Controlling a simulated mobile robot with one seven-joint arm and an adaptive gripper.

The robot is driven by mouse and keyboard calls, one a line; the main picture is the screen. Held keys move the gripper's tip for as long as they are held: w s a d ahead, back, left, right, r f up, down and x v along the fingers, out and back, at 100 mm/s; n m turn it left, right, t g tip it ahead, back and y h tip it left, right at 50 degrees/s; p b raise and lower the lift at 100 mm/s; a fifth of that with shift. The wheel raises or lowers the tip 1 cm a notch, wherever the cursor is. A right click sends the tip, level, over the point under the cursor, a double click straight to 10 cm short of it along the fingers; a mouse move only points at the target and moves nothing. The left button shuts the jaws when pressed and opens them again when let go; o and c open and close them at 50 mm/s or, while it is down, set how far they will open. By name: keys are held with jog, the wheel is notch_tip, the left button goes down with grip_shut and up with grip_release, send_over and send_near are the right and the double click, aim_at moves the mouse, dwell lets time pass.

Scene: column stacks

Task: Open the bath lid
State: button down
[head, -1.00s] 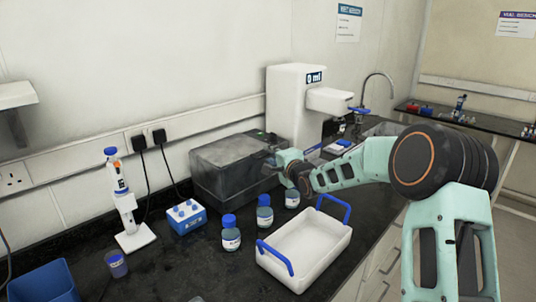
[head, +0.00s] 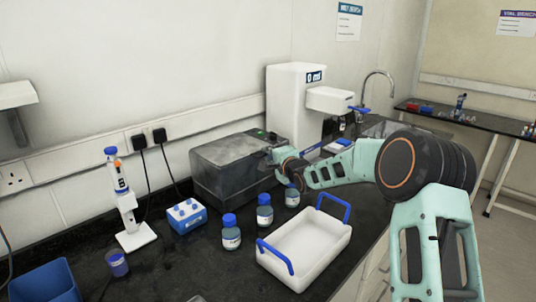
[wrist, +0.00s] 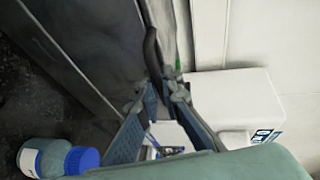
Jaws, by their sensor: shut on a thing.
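The bath (head: 222,183) is a dark grey box on the black bench, against the back wall. Its grey lid (head: 225,150) covers the top, and I cannot tell whether it is raised at all. My gripper (head: 273,155) is at the right end of the bath, at lid height. In the wrist view, my gripper (wrist: 160,92) is shut on the dark curved lid handle (wrist: 152,50), beside the grey lid surface (wrist: 105,35). The fingers partly hide the handle's lower end.
Blue-capped bottles (head: 231,237) and a white tray with blue handles (head: 290,262) stand in front of the bath. A blue-and-white rack (head: 187,217) and a pipette on a stand (head: 125,205) are left. A white dispenser (head: 292,100) stands behind right.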

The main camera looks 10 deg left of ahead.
dwell(0.3)
jog(key=shift+r+n+t+b, duration=0.35)
jog(key=shift+r+b, duration=0.35)
jog(key=shift+b, duration=0.4)
jog(key=r+n+b, duration=0.1)
jog(key=r+b, duration=0.1)
jog(key=s+a+r+n+t+b, duration=0.1)
jog(key=r+n+b, duration=0.1)
jog(key=b, duration=0.1)
jog(key=s+r+n+t+b, duration=0.1)
jog(key=r+b, duration=0.2)
jog(key=shift+a+y, duration=0.25)
jog(key=shift+y, duration=0.15)
jog(key=s+a+r+n+y+b, duration=0.7)
jog(key=s+a+r+n+b, duration=0.2)
jog(key=s+n+b, duration=0.4)
jog(key=shift+s+a+n+b, duration=0.15)
jog(key=shift+a+n+b, duration=0.55)
jog(key=shift+n+b, duration=1)
